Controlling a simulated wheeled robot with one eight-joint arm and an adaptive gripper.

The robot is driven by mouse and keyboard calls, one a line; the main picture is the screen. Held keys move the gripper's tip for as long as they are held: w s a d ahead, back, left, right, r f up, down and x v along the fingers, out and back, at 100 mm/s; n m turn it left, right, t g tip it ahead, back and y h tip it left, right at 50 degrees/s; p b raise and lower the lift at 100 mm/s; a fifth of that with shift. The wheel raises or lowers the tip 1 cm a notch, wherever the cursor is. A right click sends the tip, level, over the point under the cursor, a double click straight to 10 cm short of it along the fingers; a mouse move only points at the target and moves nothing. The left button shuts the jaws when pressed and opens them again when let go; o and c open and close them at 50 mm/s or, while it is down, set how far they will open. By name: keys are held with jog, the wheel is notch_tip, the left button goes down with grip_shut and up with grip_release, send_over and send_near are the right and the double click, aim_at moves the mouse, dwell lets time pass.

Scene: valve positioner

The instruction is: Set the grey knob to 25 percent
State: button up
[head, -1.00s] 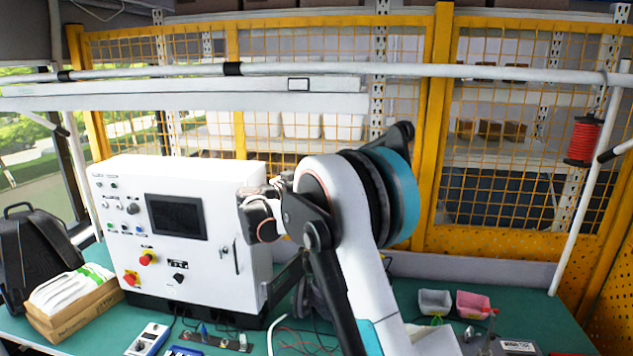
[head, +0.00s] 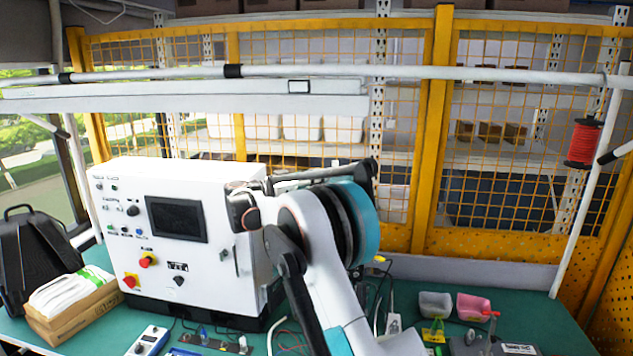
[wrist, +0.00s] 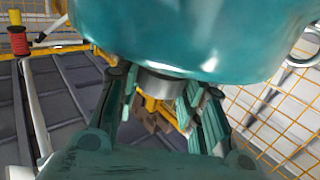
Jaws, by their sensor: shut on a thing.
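In the wrist view, my gripper (wrist: 160,90) has its two green fingers around a short grey metallic round part, which looks like the grey knob (wrist: 158,84). The knob sits just under a large glossy teal body (wrist: 200,35) that fills the top of the view. My gripper is shut on it. Any scale or pointer on the knob is out of sight, so its setting cannot be read. In the head view my arm hides the fingertips, the knob and the teal body.
A white control box (head: 105,240) with a screen (head: 176,219) and small knobs stands left of my arm. Grey and pink trays (head: 473,307) lie to the right on the green bench. A yellow mesh fence (head: 437,150) closes off the back.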

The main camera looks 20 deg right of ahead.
jog(key=o, duration=1.1)
jog(key=a, duration=0.4)
jog(key=s+a, duration=0.1)
jog(key=a, duration=0.7)
jog(key=shift+s, duration=0.3)
